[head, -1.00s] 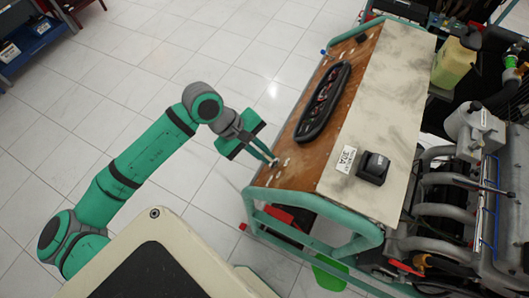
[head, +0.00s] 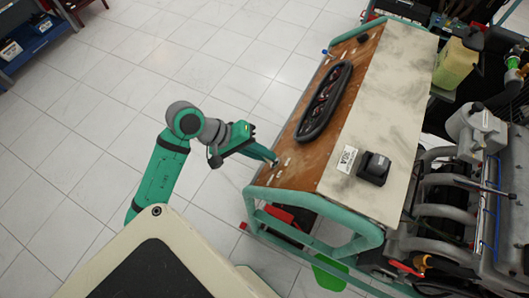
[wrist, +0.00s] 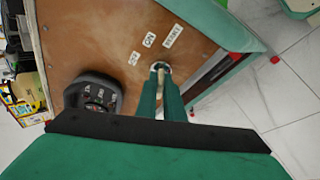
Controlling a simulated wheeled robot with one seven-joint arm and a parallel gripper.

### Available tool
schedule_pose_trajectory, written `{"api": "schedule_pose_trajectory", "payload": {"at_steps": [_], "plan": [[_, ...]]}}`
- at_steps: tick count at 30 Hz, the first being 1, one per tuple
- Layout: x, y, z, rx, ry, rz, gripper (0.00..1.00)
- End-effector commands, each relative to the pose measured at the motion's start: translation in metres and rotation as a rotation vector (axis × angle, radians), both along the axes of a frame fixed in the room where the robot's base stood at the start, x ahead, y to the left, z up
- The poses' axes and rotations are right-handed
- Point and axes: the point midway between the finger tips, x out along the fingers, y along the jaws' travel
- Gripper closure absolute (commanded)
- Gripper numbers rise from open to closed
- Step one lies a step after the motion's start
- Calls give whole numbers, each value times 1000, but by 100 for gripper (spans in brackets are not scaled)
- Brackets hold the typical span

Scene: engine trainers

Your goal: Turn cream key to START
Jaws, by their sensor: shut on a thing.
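The cream key (wrist: 161,79) sits in a round switch on the brown wooden panel (wrist: 105,38). It shows in the wrist view as a pale strip between my two fingers. My gripper (wrist: 161,88) is shut on it, one green finger on each side; in the head view my gripper (head: 274,161) meets the panel's near end. The OFF label (wrist: 134,58), ON label (wrist: 149,40) and START label (wrist: 173,36) lie in an arc around the switch. The fingers hide part of the key, and I cannot tell which label it points to.
A black gauge cluster (head: 325,102) stands on the panel near the switch. A black box (head: 373,168) sits on the pale top beside it. A green tube frame (head: 315,240) edges the stand. Tiled floor (head: 215,215) is clear on the left.

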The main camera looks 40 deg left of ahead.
Motion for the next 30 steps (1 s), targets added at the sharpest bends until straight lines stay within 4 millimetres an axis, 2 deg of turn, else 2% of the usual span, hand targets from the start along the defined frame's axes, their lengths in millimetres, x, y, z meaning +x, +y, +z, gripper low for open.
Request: {"api": "schedule_pose_trajectory", "payload": {"at_steps": [20, 21, 23, 30], "plan": [[0, -1, -1, 11, -47, -49, 100], [0, -1, -1, 11, -47, -49, 85], [0, -1, -1, 12, -48, -50, 73], [0, -1, -1, 12, -49, -48, 73]]}}
